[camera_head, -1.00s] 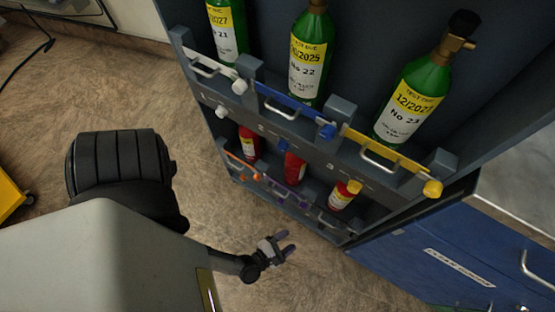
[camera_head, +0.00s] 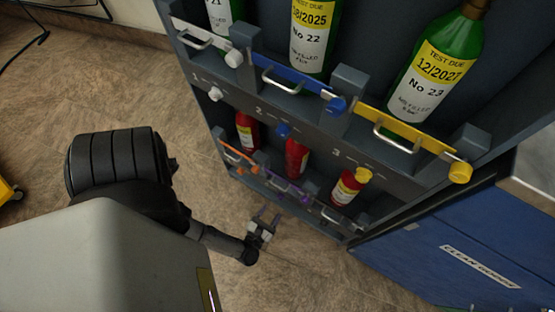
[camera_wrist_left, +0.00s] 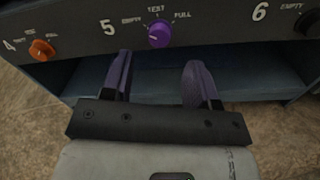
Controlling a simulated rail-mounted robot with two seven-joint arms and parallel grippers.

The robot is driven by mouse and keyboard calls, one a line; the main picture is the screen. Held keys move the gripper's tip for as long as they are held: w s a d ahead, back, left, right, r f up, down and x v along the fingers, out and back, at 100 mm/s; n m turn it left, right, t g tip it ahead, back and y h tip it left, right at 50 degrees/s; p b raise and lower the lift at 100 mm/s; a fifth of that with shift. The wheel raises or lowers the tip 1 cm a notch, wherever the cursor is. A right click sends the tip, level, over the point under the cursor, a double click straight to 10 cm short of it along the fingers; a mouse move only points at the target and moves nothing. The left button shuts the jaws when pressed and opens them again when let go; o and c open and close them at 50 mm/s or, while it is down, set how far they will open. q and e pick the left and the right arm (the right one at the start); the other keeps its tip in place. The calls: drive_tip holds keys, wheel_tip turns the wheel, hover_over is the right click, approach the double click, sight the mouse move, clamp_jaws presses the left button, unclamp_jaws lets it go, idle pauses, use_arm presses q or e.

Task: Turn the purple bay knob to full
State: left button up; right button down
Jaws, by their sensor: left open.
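The purple bay knob (camera_wrist_left: 160,34) sits on the dark panel marked 5 in the left wrist view, with labels EMPTY, TEST and FULL around it. Its exact pointer setting is hard to read. In the head view I cannot pick this knob out clearly. My left gripper (camera_head: 267,213) is low in front of the rack's lower row. In the left wrist view its two purple-grey fingers (camera_wrist_left: 158,62) are apart and empty, one on each side of the knob's line, with the knob a little beyond the tips. My right gripper is not in view.
An orange knob (camera_wrist_left: 41,49) on panel 4 is left of the purple one. The rack holds green cylinders (camera_head: 313,35) above and red cylinders (camera_head: 296,158) below, behind coloured bars including a purple bar (camera_head: 288,188). A blue cabinet (camera_head: 440,250) stands at right.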

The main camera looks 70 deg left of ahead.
sight(280, 197)
use_arm(q)
drive_tip(key=shift+b+x, duration=0.5)
drive_tip(key=shift+x, duration=2.3)
drive_tip(key=c, duration=0.9)
drive_tip(key=shift+m, duration=0.3)
drive_tip(key=shift+f+m+t+h+p, duration=0.15)
drive_tip(key=shift+m+p, duration=0.5)
drive_tip(key=shift+m, duration=5.4)
drive_tip(key=shift+f+m+t+h+p, duration=0.2)
drive_tip(key=shift+m+p, duration=0.45)
drive_tip(key=shift+m, duration=5.4)
drive_tip(key=shift+r, duration=0.15)
